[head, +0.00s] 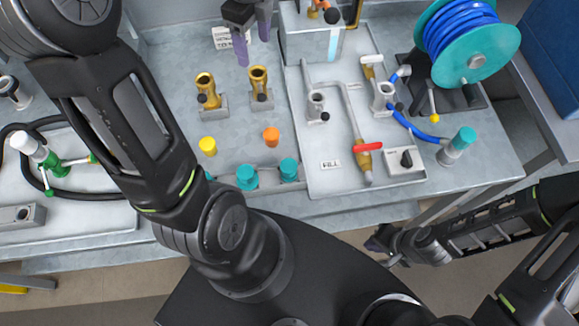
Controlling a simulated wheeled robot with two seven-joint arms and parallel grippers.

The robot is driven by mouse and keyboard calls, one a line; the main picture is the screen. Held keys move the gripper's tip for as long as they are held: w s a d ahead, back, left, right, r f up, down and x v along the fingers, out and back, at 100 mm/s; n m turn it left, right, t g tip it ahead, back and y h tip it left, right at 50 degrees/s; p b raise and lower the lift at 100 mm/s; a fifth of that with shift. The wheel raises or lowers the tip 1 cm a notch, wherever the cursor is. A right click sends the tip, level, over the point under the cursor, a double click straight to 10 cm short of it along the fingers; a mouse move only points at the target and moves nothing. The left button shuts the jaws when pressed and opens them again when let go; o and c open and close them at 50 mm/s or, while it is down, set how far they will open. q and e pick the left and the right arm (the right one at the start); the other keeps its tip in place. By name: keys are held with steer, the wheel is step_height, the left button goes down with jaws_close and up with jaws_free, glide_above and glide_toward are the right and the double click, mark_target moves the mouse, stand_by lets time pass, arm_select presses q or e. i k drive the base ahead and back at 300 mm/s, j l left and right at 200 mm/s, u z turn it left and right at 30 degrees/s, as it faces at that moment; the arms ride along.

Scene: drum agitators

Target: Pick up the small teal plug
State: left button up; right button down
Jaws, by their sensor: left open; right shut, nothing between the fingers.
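Two teal plugs, one (247,177) and another (289,169), sit in a grey rack (268,173) near the table's front edge. A sliver of teal shows at the rack's left end, mostly hidden by my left arm. A teal cap (464,138) tops a grey cylinder at the right; which teal piece is the small plug, I cannot tell. My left gripper (252,47) is open, its purple fingers apart and empty, at the back of the table, far from the teal plugs. My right gripper (381,240) is shut and empty, low beyond the front edge.
A yellow plug (207,146) and an orange plug (271,136) stand behind the rack. Two brass fittings (258,86) stand further back. A tray (330,180) with pipework and a blue hose reel (465,45) fill the right. My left arm covers the table's left part.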

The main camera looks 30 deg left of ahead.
mark_target(288, 166)
steer(key=k+l+z, duration=0.25)
steer(key=k, duration=0.25)
steer(key=k+l+z, duration=0.25)
steer(key=k, duration=0.2)
